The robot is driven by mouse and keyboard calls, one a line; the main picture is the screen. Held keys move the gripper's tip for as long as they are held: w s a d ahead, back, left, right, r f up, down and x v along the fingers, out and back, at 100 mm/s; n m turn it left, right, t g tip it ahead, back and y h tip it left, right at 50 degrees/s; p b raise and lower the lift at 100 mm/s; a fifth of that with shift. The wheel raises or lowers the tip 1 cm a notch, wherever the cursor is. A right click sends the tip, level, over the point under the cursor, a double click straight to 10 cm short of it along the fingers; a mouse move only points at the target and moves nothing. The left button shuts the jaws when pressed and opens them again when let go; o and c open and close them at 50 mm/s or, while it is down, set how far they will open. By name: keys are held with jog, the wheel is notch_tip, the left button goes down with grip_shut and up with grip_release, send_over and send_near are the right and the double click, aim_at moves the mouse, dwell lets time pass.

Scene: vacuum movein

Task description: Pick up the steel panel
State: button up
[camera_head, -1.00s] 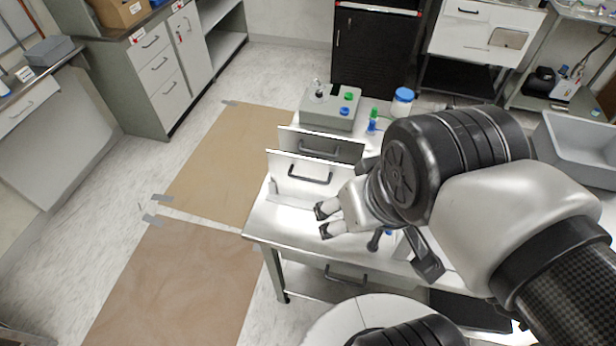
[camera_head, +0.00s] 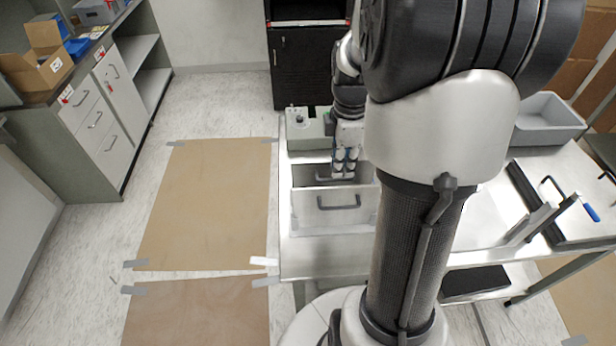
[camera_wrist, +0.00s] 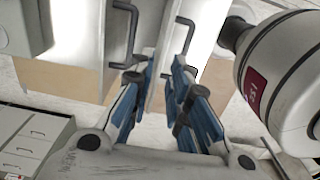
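Two upright steel panels stand one behind the other on the table, each with a dark bar handle. The front steel panel (camera_head: 310,213) is in plain view, and the rear steel panel (camera_head: 305,175) is partly hidden behind it and my gripper. My gripper (camera_head: 344,172) points down at the panels' upper edges. In the wrist view its blue-padded fingers (camera_wrist: 163,100) are apart, open, near the two handles (camera_wrist: 127,35). I cannot tell whether the fingers touch a panel or a handle.
A grey box with knobs (camera_head: 303,128) stands behind the panels. My arm hides the table's middle. Brown sheets (camera_head: 205,200) cover the floor at left.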

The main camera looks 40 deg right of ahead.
aim_at(340, 192)
notch_tip(340, 192, down, 11)
jog(key=b, duration=0.3)
jog(key=shift+s, duration=0.1)
jog(key=shift+a+f+b, duration=0.15)
jog(key=shift+f+b, duration=0.35)
jog(key=shift+f, duration=0.9)
jog(key=shift+a+f+b, duration=0.1)
jog(key=shift+f+b, duration=0.35)
jog(key=shift+f, duration=0.9)
jog(key=shift+r, duration=0.1)
grip_shut()
